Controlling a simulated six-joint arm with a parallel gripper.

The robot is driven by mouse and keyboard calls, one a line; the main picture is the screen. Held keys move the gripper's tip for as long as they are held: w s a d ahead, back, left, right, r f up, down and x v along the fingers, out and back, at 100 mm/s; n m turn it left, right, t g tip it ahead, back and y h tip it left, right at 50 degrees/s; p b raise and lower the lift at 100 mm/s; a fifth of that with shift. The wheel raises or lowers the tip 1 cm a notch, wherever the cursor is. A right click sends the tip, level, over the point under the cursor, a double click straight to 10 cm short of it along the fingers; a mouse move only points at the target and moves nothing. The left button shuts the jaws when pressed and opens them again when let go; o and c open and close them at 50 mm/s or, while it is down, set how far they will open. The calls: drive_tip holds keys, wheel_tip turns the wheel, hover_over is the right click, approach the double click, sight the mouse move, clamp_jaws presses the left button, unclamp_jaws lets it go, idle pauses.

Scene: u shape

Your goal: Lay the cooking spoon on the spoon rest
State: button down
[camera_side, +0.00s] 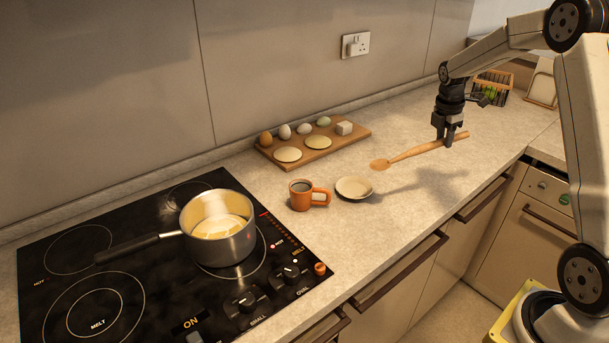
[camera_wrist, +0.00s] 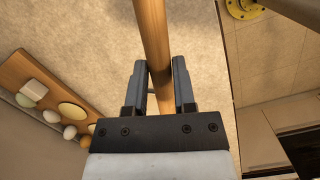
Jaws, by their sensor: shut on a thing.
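The wooden cooking spoon (camera_side: 412,152) is in my gripper (camera_side: 444,142), held above the counter in the side view. My gripper is shut on the handle, and the spoon's bowl points left. In the wrist view the spoon's handle (camera_wrist: 154,45) runs between the fingers of my gripper (camera_wrist: 159,85), and the bowl is out of frame. The spoon rest (camera_side: 355,188), a small pale round dish, lies on the counter below and left of the spoon's bowl. It looks empty and does not show in the wrist view.
An orange mug (camera_side: 301,195) of dark liquid stands just left of the dish. A wooden board (camera_side: 265,151) with eggs and pale discs lies behind. A pot (camera_side: 230,245) sits on the black hob (camera_side: 120,257). The counter right of the dish is clear.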

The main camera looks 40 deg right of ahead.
drive_tip(key=w+f+y, duration=0.1)
drive_tip(key=w, duration=0.6)
drive_tip(key=shift+w+n, duration=0.4)
drive_tip(key=shift+f, duration=0.2)
drive_tip(key=shift+f, duration=5.05)
drive_tip(key=shift+c, duration=1.8)
unclamp_jaws()
